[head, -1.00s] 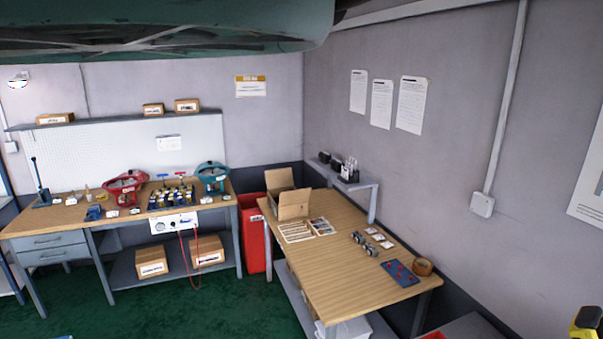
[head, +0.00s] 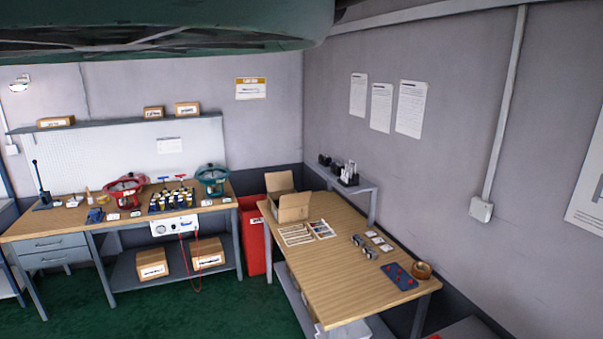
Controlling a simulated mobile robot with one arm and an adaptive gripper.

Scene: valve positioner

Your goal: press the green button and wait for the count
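I cannot make out a green button or a count display in the head view. A white panel box (head: 175,226) hangs at the front edge of the left workbench (head: 128,222). It has a round dial, small details too small to tell, and red hoses or cables hanging below it. On that bench stand a red round-topped device (head: 124,188) and a teal one (head: 212,178), with a rack of small parts (head: 172,200) between them. My gripper is not in view.
A wooden table (head: 335,275) on the right bears an open carton (head: 293,207), a blue mat (head: 400,277) and a tape roll (head: 422,270). A red bin (head: 252,238) stands between the benches. Green floor (head: 200,315) is clear in front.

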